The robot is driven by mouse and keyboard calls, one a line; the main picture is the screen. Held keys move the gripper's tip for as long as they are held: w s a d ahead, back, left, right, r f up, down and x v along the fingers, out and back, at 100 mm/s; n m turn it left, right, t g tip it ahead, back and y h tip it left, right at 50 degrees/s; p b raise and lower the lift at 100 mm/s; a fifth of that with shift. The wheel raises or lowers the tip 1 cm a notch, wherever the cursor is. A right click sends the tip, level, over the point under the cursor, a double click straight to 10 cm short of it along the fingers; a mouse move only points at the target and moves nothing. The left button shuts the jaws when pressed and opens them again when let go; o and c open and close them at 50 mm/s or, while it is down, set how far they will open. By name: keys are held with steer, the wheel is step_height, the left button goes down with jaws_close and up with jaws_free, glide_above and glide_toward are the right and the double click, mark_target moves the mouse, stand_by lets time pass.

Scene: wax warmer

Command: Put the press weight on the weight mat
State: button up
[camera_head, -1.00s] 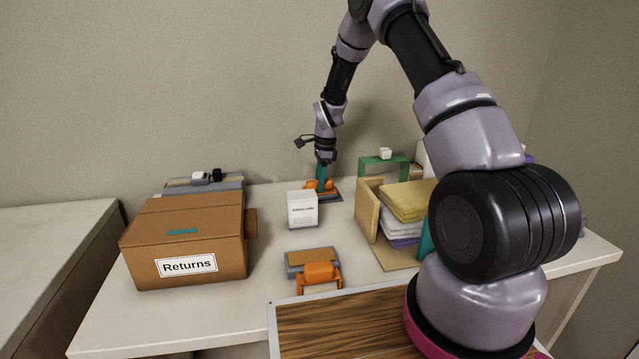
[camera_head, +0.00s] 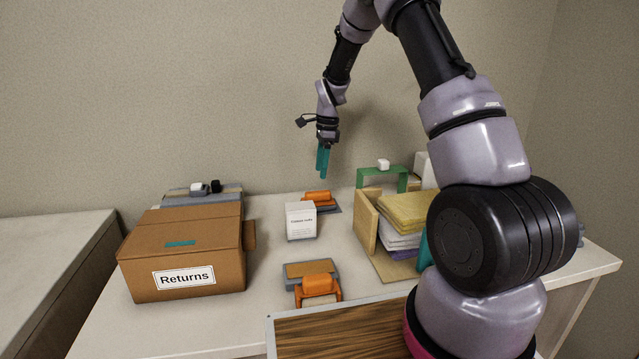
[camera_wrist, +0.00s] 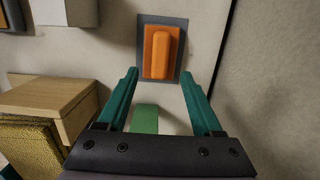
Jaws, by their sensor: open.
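The orange press weight (camera_head: 317,197), a block with a raised grip bar, lies on the dark grey weight mat (camera_head: 332,209) at the back of the table. In the wrist view the press weight (camera_wrist: 161,52) lies flat within the mat's outline (camera_wrist: 184,42), with a grey border showing around it. My gripper (camera_head: 322,174) is open and empty, with teal fingers pointing down. It hangs in the air above the weight, clear of it. In the wrist view the fingertips (camera_wrist: 160,73) are apart, with nothing between them.
A white box (camera_head: 300,221) stands just in front of the weight. A green stand (camera_head: 383,178) and a wooden holder with folded cloths (camera_head: 367,222) are to the right. The Returns carton (camera_head: 185,255) is at left.

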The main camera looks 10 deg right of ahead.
steer(key=s+d+r+n+t, duration=0.1)
steer(key=s+r+n, duration=0.1)
steer(key=s+r, duration=0.45)
steer(key=s+d+r+n+t, duration=0.1)
steer(key=s+r+n, duration=0.15)
steer(key=r, duration=0.65)
steer(key=s+d+r+n+t, duration=0.1)
steer(key=s+r+n, duration=0.1)
steer(key=s+r, duration=0.4)
steer(key=s+d+r+n+t, duration=0.1)
steer(key=s+r+n+t, duration=0.1)
steer(key=s, duration=0.8)
steer(key=s+r+n+t, duration=0.2)
steer(key=s+r+n, duration=0.2)
steer(key=s, duration=0.6)
steer(key=shift+d+r+n+y, duration=0.2)
steer(key=shift+d+n+y, duration=0.15)
steer(key=shift+n, duration=0.4)
